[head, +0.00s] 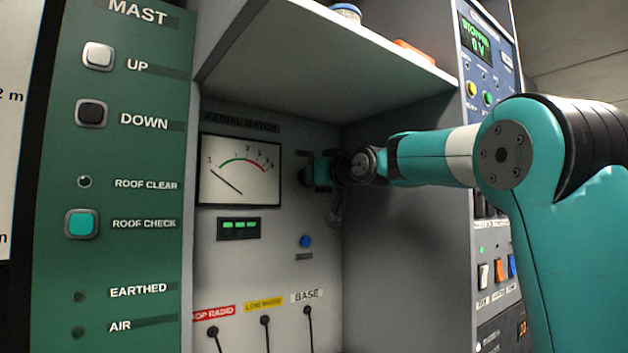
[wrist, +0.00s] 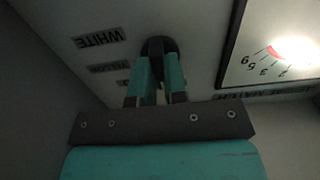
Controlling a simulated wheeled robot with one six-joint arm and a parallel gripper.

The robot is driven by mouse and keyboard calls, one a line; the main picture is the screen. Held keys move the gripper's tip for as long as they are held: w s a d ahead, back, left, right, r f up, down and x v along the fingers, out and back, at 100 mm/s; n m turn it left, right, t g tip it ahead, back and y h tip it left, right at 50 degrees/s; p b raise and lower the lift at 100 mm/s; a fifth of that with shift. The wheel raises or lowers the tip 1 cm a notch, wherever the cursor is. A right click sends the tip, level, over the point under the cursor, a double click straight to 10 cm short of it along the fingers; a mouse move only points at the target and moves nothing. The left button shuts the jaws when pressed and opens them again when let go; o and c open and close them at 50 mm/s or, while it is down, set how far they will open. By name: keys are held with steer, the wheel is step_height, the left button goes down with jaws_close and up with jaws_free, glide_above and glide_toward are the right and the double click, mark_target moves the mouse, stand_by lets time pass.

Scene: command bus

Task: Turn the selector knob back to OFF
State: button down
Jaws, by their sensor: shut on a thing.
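The selector knob (wrist: 158,46) is a dark round knob on the grey panel, at the top middle of the wrist view. My gripper (wrist: 159,66) is shut on it, with one teal finger on each side. In the head view my gripper (head: 312,171) is at the panel right of the meter and hides the knob.
The aerial match meter (head: 239,170) is left of my gripper and also shows in the wrist view (wrist: 280,50). A shelf (head: 325,55) overhangs above. A side wall (head: 410,240) stands close on the right. A blue button (head: 305,241) and several cables are below.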

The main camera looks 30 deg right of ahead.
stand_by(0.3)
steer(key=c, duration=1.2)
jaws_free()
steer(key=shift+o, duration=0.2)
steer(key=s+b, duration=0.2)
steer(key=s, duration=1.5)
steer(key=shift+s+d+b, duration=0.25)
steer(key=shift+d+b, duration=0.05)
steer(key=shift+b, duration=0.1)
